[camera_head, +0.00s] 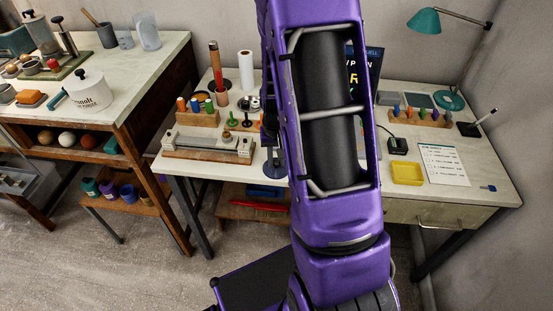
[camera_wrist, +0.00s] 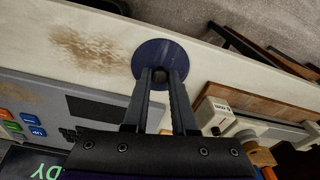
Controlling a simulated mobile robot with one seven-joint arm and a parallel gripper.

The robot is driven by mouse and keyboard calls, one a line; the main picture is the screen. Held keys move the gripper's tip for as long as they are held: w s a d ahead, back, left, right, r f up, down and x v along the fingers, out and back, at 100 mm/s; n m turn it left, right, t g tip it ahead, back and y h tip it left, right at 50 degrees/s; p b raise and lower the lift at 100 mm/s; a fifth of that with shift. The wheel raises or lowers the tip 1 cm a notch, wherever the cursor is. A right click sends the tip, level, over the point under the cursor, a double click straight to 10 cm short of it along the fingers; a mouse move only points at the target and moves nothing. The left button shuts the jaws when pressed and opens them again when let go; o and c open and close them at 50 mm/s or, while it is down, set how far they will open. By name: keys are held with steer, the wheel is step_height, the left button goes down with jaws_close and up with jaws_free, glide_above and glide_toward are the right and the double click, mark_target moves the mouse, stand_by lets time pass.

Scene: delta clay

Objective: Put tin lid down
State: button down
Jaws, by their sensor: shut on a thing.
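The tin lid (camera_wrist: 160,52) is a dark blue round disc with a small knob in its middle. My gripper (camera_wrist: 160,76) is shut on that knob, with a finger on each side. In the wrist view the lid lies flat over the pale worktop, close to its edge. In the head view the lid (camera_head: 274,172) shows at the front edge of the right bench, left of my purple arm. I cannot tell whether it touches the bench top. My arm hides part of the bench behind it.
A device with coloured buttons (camera_wrist: 22,122) lies left of the lid, and a wooden-based fixture (camera_wrist: 250,105) lies to its right. On the bench (camera_head: 480,205) stand a yellow tray (camera_head: 407,173), a paper sheet (camera_head: 443,165) and a teal lamp (camera_head: 424,21). A brown-stained worktop patch left of the lid is clear.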

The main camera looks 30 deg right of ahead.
mark_target(277, 171)
steer(key=shift+f, duration=0.1)
steer(key=shift+f, duration=0.15)
steer(key=c, duration=0.7)
jaws_free()
steer(key=shift+r, duration=0.25)
steer(key=r, duration=0.4)
steer(key=s+r+p, duration=0.1)
steer(key=r, duration=0.3)
steer(key=r+p, duration=0.1)
steer(key=r, duration=0.3)
steer(key=shift+s+a, duration=0.2)
steer(key=shift+a, duration=0.1)
steer(key=shift+w, duration=0.1)
